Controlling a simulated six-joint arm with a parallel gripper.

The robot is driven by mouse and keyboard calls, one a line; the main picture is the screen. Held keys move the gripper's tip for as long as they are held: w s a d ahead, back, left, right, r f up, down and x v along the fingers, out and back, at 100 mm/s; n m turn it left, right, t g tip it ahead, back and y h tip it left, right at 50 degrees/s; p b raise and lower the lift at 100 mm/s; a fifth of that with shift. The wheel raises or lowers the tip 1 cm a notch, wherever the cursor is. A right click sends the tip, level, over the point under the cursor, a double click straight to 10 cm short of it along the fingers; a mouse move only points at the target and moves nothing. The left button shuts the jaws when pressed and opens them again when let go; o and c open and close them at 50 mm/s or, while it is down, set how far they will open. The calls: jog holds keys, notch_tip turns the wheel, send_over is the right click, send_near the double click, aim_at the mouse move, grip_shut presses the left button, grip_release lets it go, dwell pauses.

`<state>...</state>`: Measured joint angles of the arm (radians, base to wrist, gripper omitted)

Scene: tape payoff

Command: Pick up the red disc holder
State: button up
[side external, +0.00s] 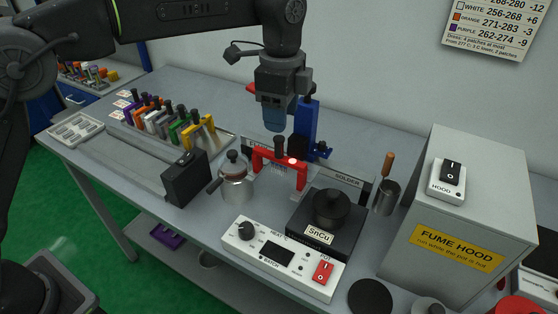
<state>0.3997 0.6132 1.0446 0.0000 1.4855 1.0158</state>
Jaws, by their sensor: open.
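The red disc holder (262,156) is a red bracket with a dark upright knob on top. It stands at the middle of the bench, in front of a blue upright post (306,122). A bright red glowing spot shows on its right part. My gripper (274,122) points down just above the holder's knob, with a small gap seen between them. Its blue fingertips overlap one another in this view, and nothing is seen held in it.
A rack of several coloured holders (165,120) stands at the left. A black box (186,180) and the metal pot are left of the red holder. The solder pot (328,222), its control box (280,257) and the fume hood (460,215) are at the right.

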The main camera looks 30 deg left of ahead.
aim_at(279, 138)
notch_tip(279, 138, down, 2)
jog(key=shift+f, duration=0.2)
jog(key=shift+s+f, duration=0.2)
jog(key=shift+f, duration=1.1)
jog(key=shift+s+f, duration=0.2)
jog(key=shift+f, duration=1.05)
grip_shut()
